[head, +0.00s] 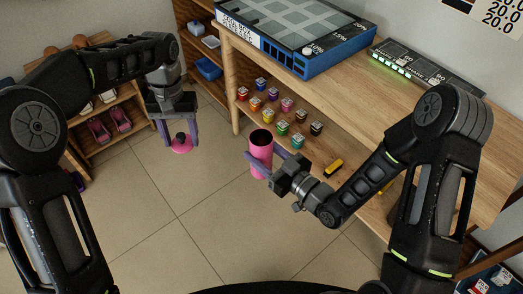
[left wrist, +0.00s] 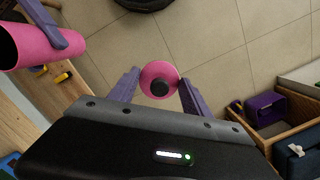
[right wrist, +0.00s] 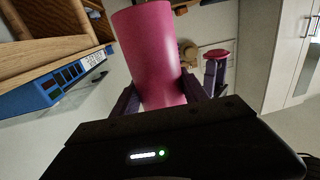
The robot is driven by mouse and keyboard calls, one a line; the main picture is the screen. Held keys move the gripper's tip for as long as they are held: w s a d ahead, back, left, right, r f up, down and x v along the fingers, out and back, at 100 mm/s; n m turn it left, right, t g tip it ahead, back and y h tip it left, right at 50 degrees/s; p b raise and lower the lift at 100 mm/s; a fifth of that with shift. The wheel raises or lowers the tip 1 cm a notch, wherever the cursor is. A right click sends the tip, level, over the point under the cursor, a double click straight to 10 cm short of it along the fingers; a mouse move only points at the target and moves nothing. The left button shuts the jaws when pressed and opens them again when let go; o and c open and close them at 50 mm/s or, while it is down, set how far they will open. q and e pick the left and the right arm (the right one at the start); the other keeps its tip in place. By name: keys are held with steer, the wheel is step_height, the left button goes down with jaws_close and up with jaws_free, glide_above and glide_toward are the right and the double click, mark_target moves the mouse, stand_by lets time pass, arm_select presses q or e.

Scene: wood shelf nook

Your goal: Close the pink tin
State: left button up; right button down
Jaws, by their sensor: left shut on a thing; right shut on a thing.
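The pink tin (head: 258,168) is an open cylinder with its dark mouth facing up, held upright in front of the wooden shelf. My right gripper (head: 267,160) is shut around its side, and the tin fills the right wrist view (right wrist: 153,50). The pink lid (head: 181,150) is a round disc with a black knob, off the tin and to its left. My left gripper (head: 180,136) is shut on the lid, knob up, above the floor. The lid also shows between the fingers in the left wrist view (left wrist: 146,73).
Several small coloured jars (head: 283,128) stand on the lower shelf right behind the tin. A yellow item (head: 333,168) lies nearby. A blue-sided box (head: 290,58) sits on the upper board. A wooden rack (head: 118,128) stands at the left. The space between the lid and tin is clear.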

arm_select(q)
steer(key=s+d+r+n, duration=0.1)
steer(key=d+r+n, duration=0.2)
steer(key=d+n, duration=0.3)
steer(key=d+r+n+t, duration=0.1)
steer(key=d+r+n, duration=0.3)
steer(key=d+n, duration=0.3)
steer(key=s+d+r+n+t+h, duration=0.1)
steer(key=d+r+n, duration=0.3)
steer(key=d+n, duration=0.3)
steer(key=n, duration=0.4)
steer(key=shift+s+d+n, duration=0.25)
steer(key=shift+s+n, duration=0.05)
steer(key=shift+n, duration=0.1)
steer(key=shift+f, duration=1.95)
steer(key=shift+d, duration=0.15)
steer(key=shift+f, duration=0.85)
